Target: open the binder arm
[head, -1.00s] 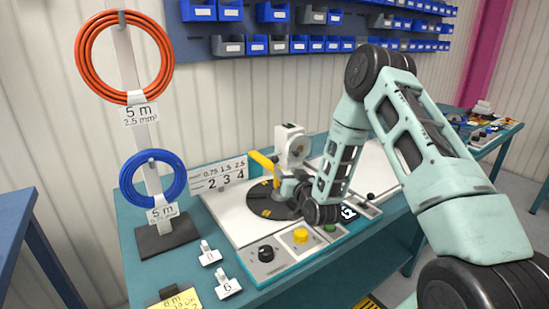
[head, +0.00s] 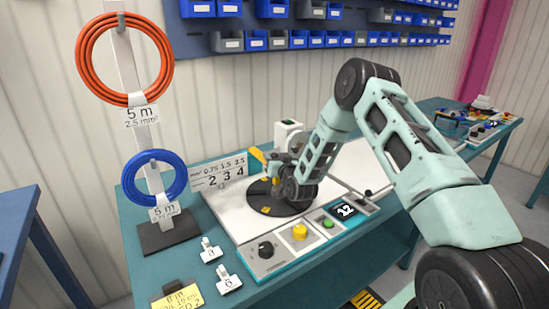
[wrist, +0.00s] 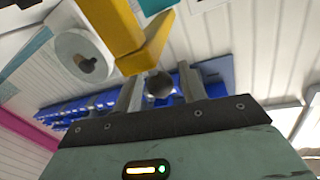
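The yellow binder arm (head: 257,157) sticks out over the black round plate (head: 268,203) on the white bench machine, partly hidden behind my gripper in the head view. In the wrist view the yellow arm (wrist: 112,28) comes down from the top, with its bent end just beyond my fingers. My gripper (wrist: 160,88) has its two fingers apart. A dark round knob (wrist: 158,85) shows between them, with what looks like a small gap on each side. In the head view my wrist is low over the plate, beside the arm, and hides my fingertips.
A stand at left holds orange (head: 84,60) and blue (head: 128,180) cable coils. A white unit (wrist: 88,55) stands behind the arm.

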